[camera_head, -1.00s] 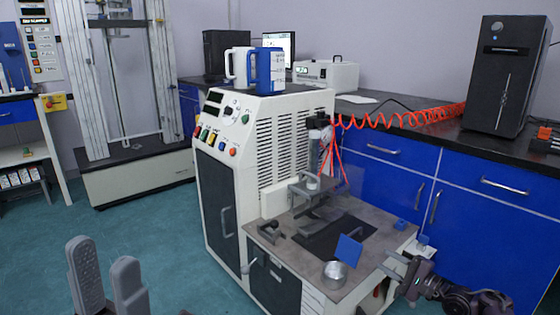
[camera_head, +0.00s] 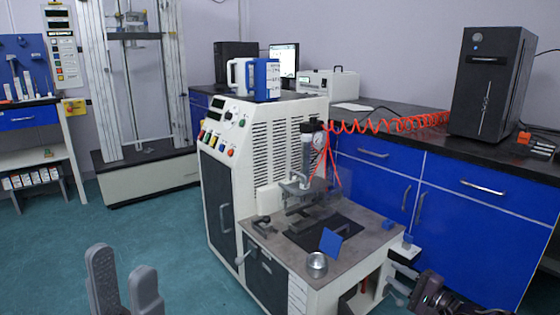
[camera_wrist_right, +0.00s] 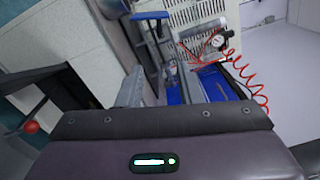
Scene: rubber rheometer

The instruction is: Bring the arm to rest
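My left gripper (camera_head: 125,272) is at the lower left of the head view. Its two grey fingers point up with a gap between them, and nothing is held. My right gripper (camera_head: 402,282) is at the lower right, beside the right side of the rheometer's worktop. Its pale fingers look apart and no object shows between them. The white rheometer (camera_head: 222,178) stands in the middle, with a grey worktop (camera_head: 272,240) at its front.
A metal cup (camera_head: 317,264) and a tilted blue square (camera_head: 330,242) are on the worktop. Blue cabinets (camera_head: 470,215) with a black counter run along the right. A red coiled hose (camera_head: 390,125) reaches the rheometer. Teal floor (camera_head: 170,245) is clear at the left.

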